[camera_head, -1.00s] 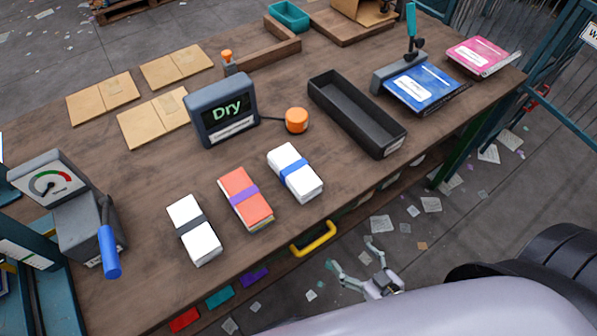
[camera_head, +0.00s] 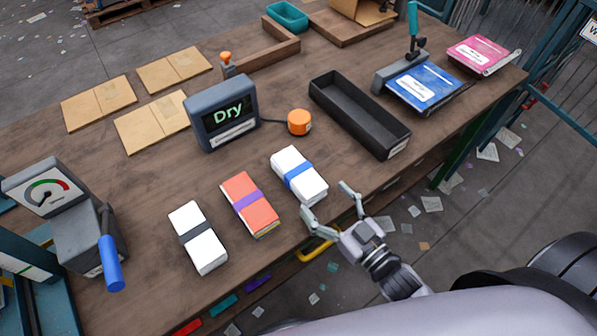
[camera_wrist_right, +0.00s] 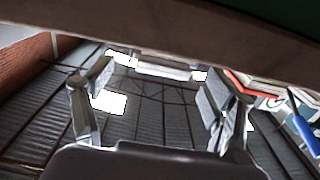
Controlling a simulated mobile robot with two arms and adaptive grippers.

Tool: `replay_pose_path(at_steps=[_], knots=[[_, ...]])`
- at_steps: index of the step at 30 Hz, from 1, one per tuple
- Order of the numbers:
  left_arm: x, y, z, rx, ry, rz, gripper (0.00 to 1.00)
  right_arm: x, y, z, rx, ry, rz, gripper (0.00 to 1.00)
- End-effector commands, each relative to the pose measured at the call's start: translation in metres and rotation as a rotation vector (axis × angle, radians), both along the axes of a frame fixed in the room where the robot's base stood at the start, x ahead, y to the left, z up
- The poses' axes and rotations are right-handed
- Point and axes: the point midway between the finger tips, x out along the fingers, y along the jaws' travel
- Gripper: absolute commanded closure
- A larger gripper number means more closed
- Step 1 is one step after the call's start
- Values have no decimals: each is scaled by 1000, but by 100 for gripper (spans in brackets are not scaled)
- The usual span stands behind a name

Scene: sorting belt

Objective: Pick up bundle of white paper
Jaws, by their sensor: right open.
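Two bundles of white paper lie on the wooden table (camera_head: 330,185) in the head view. One white bundle with a blue band (camera_head: 299,176) is the nearer to my right gripper. The other white bundle with a dark grey band (camera_head: 197,238) lies further left. An orange-red bundle with a purple band (camera_head: 249,204) lies between them. My right gripper (camera_head: 328,203) is open and empty at the table's front edge, just right of and below the blue-banded bundle. In the right wrist view its fingers (camera_wrist_right: 160,105) are spread apart with nothing between them. My left gripper is not in view.
A black tray (camera_head: 399,148), an orange button (camera_head: 299,122) and a "Dry" display (camera_head: 221,119) stand behind the bundles. A gauge device with a blue handle (camera_head: 112,265) is at the left. A yellow handle (camera_head: 316,246) juts from the table front.

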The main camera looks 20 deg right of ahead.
Motion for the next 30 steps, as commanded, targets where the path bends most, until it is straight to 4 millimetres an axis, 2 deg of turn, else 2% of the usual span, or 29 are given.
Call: replay_pose_path(at_steps=[3, 11, 19, 29, 30], knots=[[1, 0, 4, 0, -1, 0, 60, 16, 6, 1, 1, -2, 0, 22], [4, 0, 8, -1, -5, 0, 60, 32, 13, 3, 1, -1, 0, 22], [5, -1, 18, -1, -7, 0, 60, 66, 28, 6, 2, 0, 0, 22], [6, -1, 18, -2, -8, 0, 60, 72, 30, 4, 0, 2, 0, 22], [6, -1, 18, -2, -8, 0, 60, 72, 30, 4, 0, 2, 0, 24]])
